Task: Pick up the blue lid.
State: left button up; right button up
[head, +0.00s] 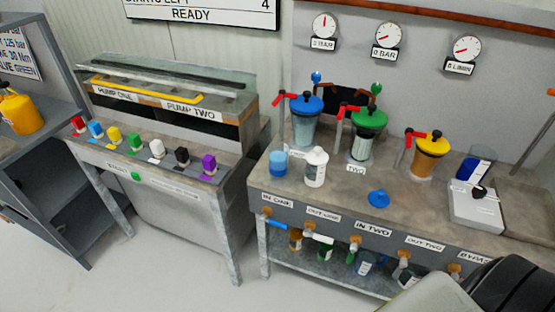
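A small blue lid (378,199) with a knob on top lies on the grey bench top, near its front edge above the IN TWO label. Another blue lid (307,105) sits on the clear canister at the back left of the same bench. A light and dark part of my own body shows at the bottom right corner. Neither of my grippers' fingers can be seen.
Bare top surrounds the loose lid. Valves and jars sit below.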

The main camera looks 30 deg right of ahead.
aim_at(379, 199)
jog(key=z, duration=1.7)
